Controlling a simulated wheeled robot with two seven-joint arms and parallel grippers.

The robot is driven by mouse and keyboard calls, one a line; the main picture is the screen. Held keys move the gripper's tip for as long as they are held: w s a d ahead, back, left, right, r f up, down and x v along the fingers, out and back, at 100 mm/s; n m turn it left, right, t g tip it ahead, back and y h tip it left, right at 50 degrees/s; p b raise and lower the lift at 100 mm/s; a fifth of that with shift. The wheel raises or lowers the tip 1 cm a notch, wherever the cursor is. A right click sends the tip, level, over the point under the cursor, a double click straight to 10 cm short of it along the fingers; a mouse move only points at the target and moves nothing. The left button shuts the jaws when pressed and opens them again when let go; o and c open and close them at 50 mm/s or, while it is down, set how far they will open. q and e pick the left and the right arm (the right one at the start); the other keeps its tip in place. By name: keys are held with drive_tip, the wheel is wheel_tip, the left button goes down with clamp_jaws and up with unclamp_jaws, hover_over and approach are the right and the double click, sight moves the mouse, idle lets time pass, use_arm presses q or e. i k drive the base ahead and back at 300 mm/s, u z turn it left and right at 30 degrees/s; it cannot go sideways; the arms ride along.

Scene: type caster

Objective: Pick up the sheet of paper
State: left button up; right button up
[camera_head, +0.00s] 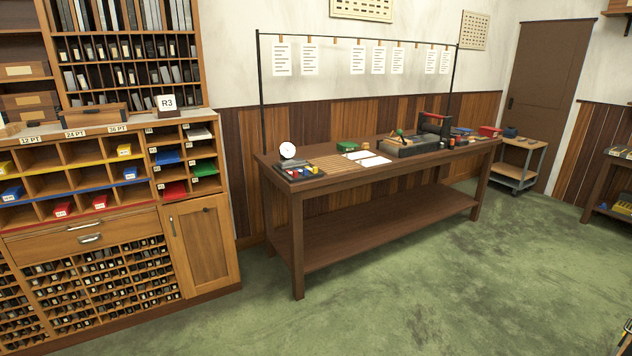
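White sheets of paper (373,161) lie flat on the long brown wooden table (325,184), near its middle. A smaller white sheet (357,155) lies just behind and left of the front one. Several printed sheets (358,60) hang from a line on a dark frame above the table, one of them at the far left (281,59). I cannot tell which sheet the task means.
The table also holds a slatted wooden board (338,163), a tray with coloured pots (299,171) and a dark press (410,146). A type cabinet (203,244) stands at left. A small cart (517,163) stands by the door. The green floor (400,280) in front is clear.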

sight(379, 160)
drive_tip(key=i, duration=1.75)
drive_tip(key=z, duration=1.5)
drive_tip(key=i, duration=2.25)
drive_tip(key=u, duration=3)
